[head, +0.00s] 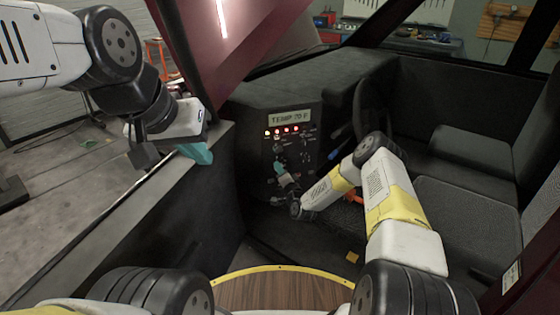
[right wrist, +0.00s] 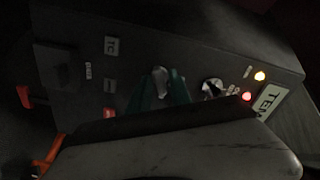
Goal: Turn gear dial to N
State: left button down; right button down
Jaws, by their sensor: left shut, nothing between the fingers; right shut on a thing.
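The dark control panel (head: 268,155) stands in the middle of the cab, with a lit display reading "TEMP 70 F" (head: 289,116). My right gripper (head: 284,180) is at the lower part of the panel. In the right wrist view its teal fingers (right wrist: 160,92) are shut on a grey dial knob (right wrist: 160,77). The lettering around this knob is too dark to read, so its setting cannot be told. A second silver knob (right wrist: 212,87) is beside it, closer to the lights. My left gripper (head: 198,152) is shut and empty, left of the panel by the door sill.
A row of small lit lamps (head: 283,131) is under the display. A steering wheel (head: 362,108) and black seats (head: 465,205) are to the right. A dark red door (head: 225,45) rises at the upper left. An orange lever (right wrist: 30,97) shows in the right wrist view.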

jog(key=shift+f+m, duration=0.1)
jog(key=shift+m, duration=0.5)
jog(key=c, duration=1.5)
grip_release()
jog(key=v, duration=0.8)
